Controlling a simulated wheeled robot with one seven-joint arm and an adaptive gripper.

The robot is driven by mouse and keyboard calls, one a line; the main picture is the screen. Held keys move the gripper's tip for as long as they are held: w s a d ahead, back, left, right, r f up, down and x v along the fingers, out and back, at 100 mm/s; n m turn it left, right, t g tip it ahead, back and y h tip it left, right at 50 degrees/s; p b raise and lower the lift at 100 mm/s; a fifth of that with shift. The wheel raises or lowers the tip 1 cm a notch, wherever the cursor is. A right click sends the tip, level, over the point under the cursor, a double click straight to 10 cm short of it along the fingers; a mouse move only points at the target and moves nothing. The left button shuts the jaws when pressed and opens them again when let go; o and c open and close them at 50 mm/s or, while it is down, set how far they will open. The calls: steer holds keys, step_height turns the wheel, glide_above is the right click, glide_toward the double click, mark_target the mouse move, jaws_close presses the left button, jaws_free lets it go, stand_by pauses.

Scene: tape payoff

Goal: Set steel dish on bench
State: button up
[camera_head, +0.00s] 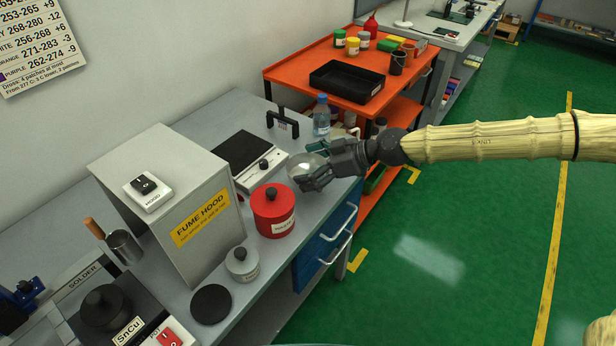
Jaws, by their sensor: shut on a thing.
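The steel dish (303,167) is a small, shiny, pale round dish near the right edge of the grey bench (319,196). My gripper (318,164) is shut on the dish, with its dark fingers at the dish's right side. The fingers cover part of the dish. I cannot tell whether the dish touches the bench top or is held a little above it.
A hotplate (245,158) is left of the dish, and a red lidded pot (273,211) stands in front. A clear bottle (321,116) and a black-handled stand (283,122) are behind. The fume hood (180,205) stands left. An orange cart (297,64) adjoins the bench.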

steer(key=shift+f, duration=2)
steer(key=o, duration=0.7)
steer(key=shift+f, duration=0.15)
steer(key=shift+r, duration=0.2)
steer(key=b+v, duration=0.1)
steer(key=v, duration=1.1)
steer(key=shift+f+b, duration=0.1)
steer(key=shift+b, duration=0.2)
